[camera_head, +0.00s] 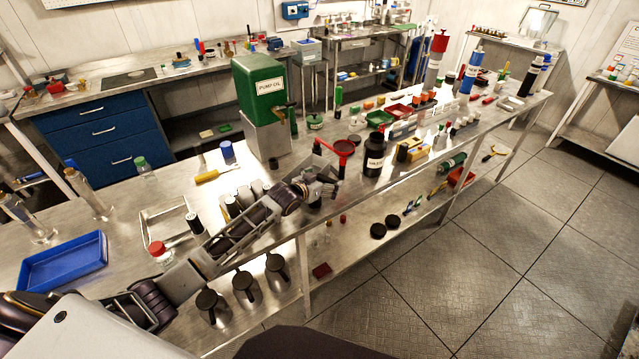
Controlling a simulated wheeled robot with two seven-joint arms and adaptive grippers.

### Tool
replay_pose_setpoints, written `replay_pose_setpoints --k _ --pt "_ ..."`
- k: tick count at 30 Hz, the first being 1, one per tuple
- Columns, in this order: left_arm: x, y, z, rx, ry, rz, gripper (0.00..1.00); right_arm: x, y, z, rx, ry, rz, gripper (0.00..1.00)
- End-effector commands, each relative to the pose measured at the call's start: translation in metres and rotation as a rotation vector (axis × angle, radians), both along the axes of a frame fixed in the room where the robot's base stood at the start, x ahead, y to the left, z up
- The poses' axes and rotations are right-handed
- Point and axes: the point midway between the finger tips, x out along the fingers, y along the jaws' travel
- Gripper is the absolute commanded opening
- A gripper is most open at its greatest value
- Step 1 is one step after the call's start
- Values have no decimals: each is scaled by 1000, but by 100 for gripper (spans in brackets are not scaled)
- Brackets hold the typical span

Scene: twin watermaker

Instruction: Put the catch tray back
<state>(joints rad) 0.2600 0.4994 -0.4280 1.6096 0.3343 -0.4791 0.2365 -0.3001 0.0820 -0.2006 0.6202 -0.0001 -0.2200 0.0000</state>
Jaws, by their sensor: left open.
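A shallow blue tray (64,262) lies empty on the near left part of the metal bench. Smaller red (399,111) and green (379,117) trays sit farther along the bench. I cannot tell from this view which one is the catch tray. My left arm reaches in from the lower left over the bench. My right gripper is not in view.
A green pump oil can (259,88) stands on a metal block behind my left gripper. A black bottle (375,154) stands to the right. A wire-frame rack (150,215) and a red-capped jar (160,252) are beside my arm. Floor (480,260) is clear at right.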

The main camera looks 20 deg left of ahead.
Motion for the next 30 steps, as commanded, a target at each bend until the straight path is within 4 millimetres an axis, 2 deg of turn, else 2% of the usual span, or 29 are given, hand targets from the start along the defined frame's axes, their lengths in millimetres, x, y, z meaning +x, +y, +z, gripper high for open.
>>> replay_pose_setpoints --k 11,30 --pt "-14 4 7 0 0 0 100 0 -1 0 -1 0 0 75" --pt "-67 20 30 0 0 0 100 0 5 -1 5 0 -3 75"
